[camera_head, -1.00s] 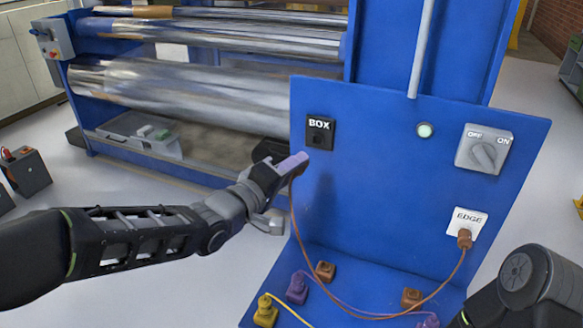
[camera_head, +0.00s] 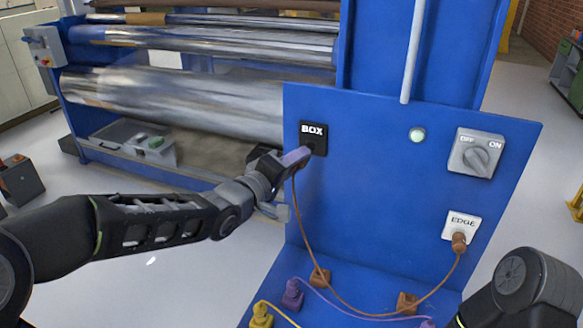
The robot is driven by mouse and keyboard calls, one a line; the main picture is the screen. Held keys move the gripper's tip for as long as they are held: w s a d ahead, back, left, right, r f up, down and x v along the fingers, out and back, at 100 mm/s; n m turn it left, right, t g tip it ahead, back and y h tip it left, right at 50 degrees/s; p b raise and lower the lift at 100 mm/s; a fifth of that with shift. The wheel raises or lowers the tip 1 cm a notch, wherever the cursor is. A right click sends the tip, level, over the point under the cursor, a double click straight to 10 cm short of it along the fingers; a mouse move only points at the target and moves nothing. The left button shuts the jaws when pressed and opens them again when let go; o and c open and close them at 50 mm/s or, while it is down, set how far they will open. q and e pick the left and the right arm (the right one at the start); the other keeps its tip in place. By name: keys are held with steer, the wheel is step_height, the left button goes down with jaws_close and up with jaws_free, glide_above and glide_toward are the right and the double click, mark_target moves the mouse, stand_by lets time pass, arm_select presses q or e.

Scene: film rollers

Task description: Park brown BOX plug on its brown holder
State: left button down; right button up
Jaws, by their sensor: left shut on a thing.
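My left gripper (camera_head: 297,157), with purple fingers, is shut at the BOX socket (camera_head: 313,137) on the blue panel. Its fingertips overlap the socket's lower part; I cannot tell whether they touch it. The brown BOX plug itself is hidden in the fingers. Its brown cable (camera_head: 300,225) hangs from them and loops to the brown EDGE plug (camera_head: 459,242) in the white EDGE socket (camera_head: 462,222). Two brown holders stand on the blue base, one at the left (camera_head: 320,278) and one at the right (camera_head: 407,303). Both look empty. My right gripper is out of view.
A purple plug (camera_head: 292,293) and a yellow plug (camera_head: 261,316) stand at the lower left, with cables running across the base. A grey OFF/ON switch (camera_head: 476,153) and a pale green lamp (camera_head: 417,135) are on the panel. Metal rollers (camera_head: 180,100) lie behind at left.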

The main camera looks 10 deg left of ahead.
arm_select(q)
steer(key=shift+a+x, duration=0.2)
steer(key=shift+x, duration=1)
steer(key=shift+w+r, duration=0.1)
steer(key=shift+w, duration=0.05)
stand_by(1.0)
steer(key=shift+w+d, duration=0.2)
steer(key=shift+w, duration=0.4)
stand_by(0.4)
steer(key=c, duration=1.1)
jaws_free()
